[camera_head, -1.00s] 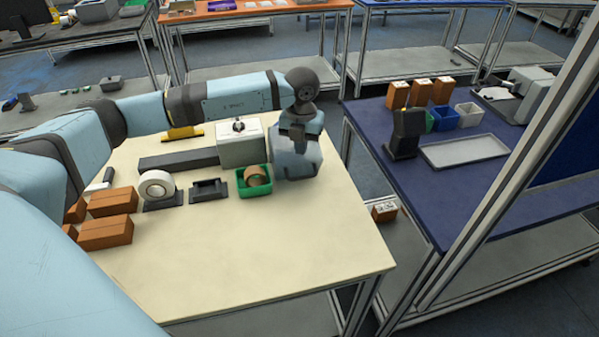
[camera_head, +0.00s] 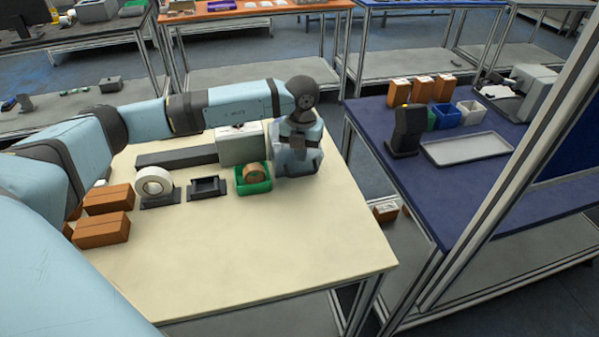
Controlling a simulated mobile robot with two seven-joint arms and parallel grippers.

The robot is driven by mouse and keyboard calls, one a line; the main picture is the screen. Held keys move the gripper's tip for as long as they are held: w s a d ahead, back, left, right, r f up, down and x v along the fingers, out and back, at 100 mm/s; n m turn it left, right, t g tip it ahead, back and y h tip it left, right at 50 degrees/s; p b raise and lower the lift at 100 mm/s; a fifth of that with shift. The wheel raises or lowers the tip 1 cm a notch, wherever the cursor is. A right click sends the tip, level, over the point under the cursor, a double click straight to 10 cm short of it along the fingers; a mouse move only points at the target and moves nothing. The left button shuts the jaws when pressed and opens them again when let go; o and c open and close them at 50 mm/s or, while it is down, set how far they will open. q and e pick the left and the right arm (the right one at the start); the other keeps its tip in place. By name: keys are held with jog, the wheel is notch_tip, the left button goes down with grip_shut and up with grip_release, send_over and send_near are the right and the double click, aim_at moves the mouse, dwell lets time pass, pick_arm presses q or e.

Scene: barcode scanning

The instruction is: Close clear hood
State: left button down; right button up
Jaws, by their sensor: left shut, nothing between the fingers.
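My left arm comes in from the left and reaches over the cream table. My left gripper (camera_head: 298,144) points down at the table's back right, just right of the green bin, shut and empty. A pale blue-grey, glassy-looking block, which looks like the clear hood (camera_head: 296,163), shows around and below the gripper. I cannot tell how far the hood is shut or whether the fingers touch it. A white box (camera_head: 240,147) stands just left of it, its top partly hidden by my arm. My right gripper is out of view.
On the cream table (camera_head: 250,260), a green bin (camera_head: 253,185) holds a brown roll. A white tape roll (camera_head: 153,184), a black holder (camera_head: 207,188) and brown boxes (camera_head: 101,230) stand left. The front is clear. A blue table (camera_head: 450,200) stands right, across a gap.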

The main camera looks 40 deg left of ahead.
pick_arm(q)
jog(key=shift+w+a+r+p, duration=0.25)
jog(key=shift+a+r+p, duration=0.1)
jog(key=shift+r, duration=0.25)
jog(key=shift+w+a+r+p, duration=0.2)
jog(key=shift+w+a+r, duration=0.1)
jog(key=shift+r, duration=0.3)
jog(key=shift+w+a+r+p, duration=0.3)
jog(key=shift+w+a+r, duration=0.45)
jog(key=shift+r, duration=0.25)
jog(key=shift+w+a+r, duration=0.7)
jog(key=shift+a+r, duration=0.05)
jog(key=shift+a, duration=0.25)
jog(key=shift+w+a+r, duration=0.25)
jog(key=shift+w+a, duration=0.2)
jog(key=shift+a, duration=0.05)
jog(key=shift+w+a+r, duration=0.25)
jog(key=shift+w+a, duration=0.2)
jog(key=shift+a, duration=0.05)
jog(key=shift+w+a+f+b, duration=0.2)
jog(key=shift+w+a, duration=1.45)
jog(key=shift+a, duration=0.3)
jog(key=shift+w+a+f+b, duration=0.15)
jog(key=shift+w+a+b, duration=0.05)
jog(key=shift+w+a, duration=1.6)
jog(key=shift+s+a, duration=0.15)
jog(key=shift+r, duration=0.1)
